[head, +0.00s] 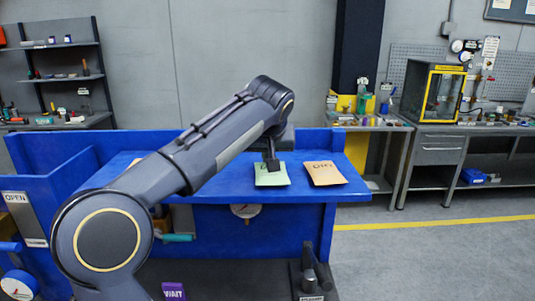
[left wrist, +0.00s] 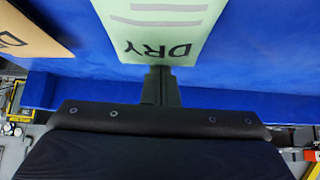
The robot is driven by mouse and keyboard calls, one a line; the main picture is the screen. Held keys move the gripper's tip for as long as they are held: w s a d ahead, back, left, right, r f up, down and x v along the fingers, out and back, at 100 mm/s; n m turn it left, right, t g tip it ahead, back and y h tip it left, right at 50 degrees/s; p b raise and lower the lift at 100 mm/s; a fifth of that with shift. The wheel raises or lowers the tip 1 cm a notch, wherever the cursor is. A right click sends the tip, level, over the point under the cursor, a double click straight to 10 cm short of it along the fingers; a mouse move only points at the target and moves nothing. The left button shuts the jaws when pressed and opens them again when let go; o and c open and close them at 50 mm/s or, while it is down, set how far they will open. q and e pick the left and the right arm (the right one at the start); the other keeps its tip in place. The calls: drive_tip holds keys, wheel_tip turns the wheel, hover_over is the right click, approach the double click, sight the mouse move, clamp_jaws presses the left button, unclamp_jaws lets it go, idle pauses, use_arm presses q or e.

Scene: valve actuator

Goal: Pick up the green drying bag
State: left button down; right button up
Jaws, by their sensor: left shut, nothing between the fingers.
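The green drying bag (head: 272,175) lies flat on the blue bench top, near its front edge, in the head view. In the left wrist view the green bag (left wrist: 158,28) shows the word DRY and grey lines. My left gripper (head: 272,163) reaches down over the bag's far part. In the left wrist view its fingers (left wrist: 160,75) are shut with nothing between them, at the bag's lettered edge. I cannot tell whether the fingertips touch the bag. My right gripper is not in view.
An orange bag (head: 325,174) lies right of the green one and shows at the left wrist view's left edge (left wrist: 25,35). The blue bench (head: 225,188) has raised back and left walls. A gauge (head: 245,211) sits beneath its front edge.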

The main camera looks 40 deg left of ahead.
use_arm(q)
drive_tip(key=s+d+b, duration=0.1)
drive_tip(key=s+d, duration=0.2)
drive_tip(key=s, duration=0.1)
drive_tip(key=shift+s+d+b, duration=0.2)
drive_tip(key=shift+d+b, duration=0.15)
drive_tip(key=shift+s, duration=0.1)
